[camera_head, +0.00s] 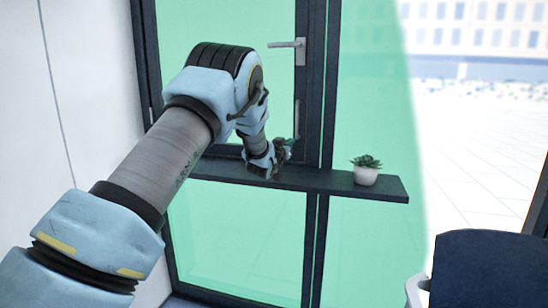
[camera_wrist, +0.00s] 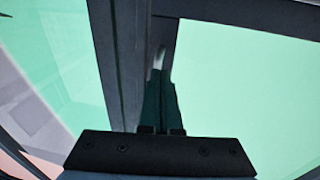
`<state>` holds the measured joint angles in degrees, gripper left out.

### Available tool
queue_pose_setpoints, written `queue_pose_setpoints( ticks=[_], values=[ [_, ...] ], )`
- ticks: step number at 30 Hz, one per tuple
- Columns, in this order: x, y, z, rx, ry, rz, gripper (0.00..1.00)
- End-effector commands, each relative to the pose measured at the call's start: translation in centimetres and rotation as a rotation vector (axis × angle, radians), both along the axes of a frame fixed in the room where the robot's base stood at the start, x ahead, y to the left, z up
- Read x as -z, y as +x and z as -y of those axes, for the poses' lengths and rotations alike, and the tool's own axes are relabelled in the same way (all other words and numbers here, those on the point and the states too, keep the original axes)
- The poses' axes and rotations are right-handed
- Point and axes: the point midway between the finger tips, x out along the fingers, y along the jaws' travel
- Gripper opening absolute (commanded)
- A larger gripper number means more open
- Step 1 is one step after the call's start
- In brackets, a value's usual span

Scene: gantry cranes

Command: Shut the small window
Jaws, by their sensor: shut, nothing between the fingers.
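The small window (camera_head: 301,85) has a dark frame and green-tinted glass, and stands behind my arm in the head view. Its grey lever handle (camera_head: 287,44) lies level near the top of the right stile. My gripper (camera_head: 285,148) is shut and empty, low by the window's right stile, below the handle and just above the dark shelf. In the wrist view my gripper (camera_wrist: 161,130) is close to dark upright frame members (camera_wrist: 121,65), with green glass on both sides. Contact with the frame cannot be told. My arm hides part of the window's left and lower parts.
A narrow dark shelf (camera_head: 330,182) runs across the glazing below my gripper. A small plant in a white pot (camera_head: 366,172) stands on its right part. A dark chair back (camera_head: 490,265) is at lower right. A white wall (camera_head: 90,90) is on the left.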

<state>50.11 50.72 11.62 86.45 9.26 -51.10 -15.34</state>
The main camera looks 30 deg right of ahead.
Motion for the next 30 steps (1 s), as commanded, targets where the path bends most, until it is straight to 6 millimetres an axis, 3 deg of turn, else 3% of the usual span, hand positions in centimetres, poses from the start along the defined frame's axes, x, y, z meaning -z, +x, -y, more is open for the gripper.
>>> queue_pose_setpoints(
  ticks=[11,21,30],
  values=[
    [0.4,-2.3,-3.0,0.0,0.002,0.002,0.0],
    [0.7,-5.4,-7.0,0.001,0.002,0.001,0.0],
    [0.6,-6.2,-8.0,0.002,0.002,0.002,0.0]
  ],
)
